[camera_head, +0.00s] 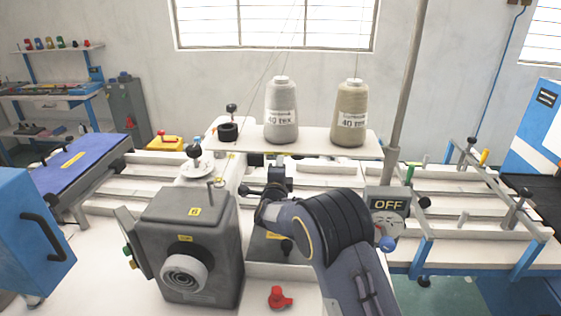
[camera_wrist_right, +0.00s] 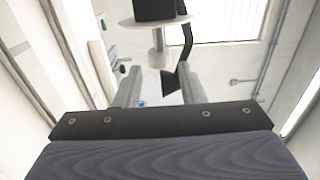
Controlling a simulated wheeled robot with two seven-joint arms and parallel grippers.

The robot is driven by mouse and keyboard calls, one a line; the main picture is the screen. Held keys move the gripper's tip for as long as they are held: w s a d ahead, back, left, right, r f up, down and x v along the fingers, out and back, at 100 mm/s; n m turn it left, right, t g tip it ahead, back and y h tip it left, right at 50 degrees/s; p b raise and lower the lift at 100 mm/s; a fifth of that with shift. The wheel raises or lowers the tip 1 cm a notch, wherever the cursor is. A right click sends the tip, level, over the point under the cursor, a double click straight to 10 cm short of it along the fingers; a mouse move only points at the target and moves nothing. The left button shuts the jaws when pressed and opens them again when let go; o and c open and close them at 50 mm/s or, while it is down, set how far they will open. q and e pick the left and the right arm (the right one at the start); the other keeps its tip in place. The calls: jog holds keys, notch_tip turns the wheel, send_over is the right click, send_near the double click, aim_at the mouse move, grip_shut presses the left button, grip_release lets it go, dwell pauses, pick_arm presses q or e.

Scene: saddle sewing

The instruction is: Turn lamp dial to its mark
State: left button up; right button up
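A grey panel with an OFF sign (camera_head: 388,205) is on the pole at the right in the head view. Below the sign is a pale round dial (camera_head: 393,226), partly hidden by my right arm, with a blue knob (camera_head: 388,243) at its lower edge. I cannot make out its mark. My right arm rises from the bottom and bends left, so its gripper (camera_head: 268,210) is left of the panel, apart from the dial; its fingertips are hard to make out there. In the right wrist view the gripper (camera_wrist_right: 159,78) has its fingers apart, with nothing visibly held. My left gripper is not in view.
A grey machine (camera_head: 190,240) with a white handwheel stands left of my right arm. Two thread cones (camera_head: 281,112) (camera_head: 350,115) stand on a shelf behind. A pole (camera_head: 405,85) rises above the panel. A red knob (camera_head: 279,297) is near the front.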

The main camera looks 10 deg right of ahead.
aim_at(275, 158)
jog(key=shift+p+x, duration=0.4)
jog(key=shift+x, duration=1.2)
jog(key=shift+c, duration=0.4)
jog(key=c, duration=0.6)
jog(key=t+b, duration=0.1)
jog(key=b, duration=0.5)
jog(key=shift+f+b, duration=0.15)
jog(key=shift+b, duration=0.25)
jog(key=shift+c, duration=0.2)
jog(key=o, duration=0.7)
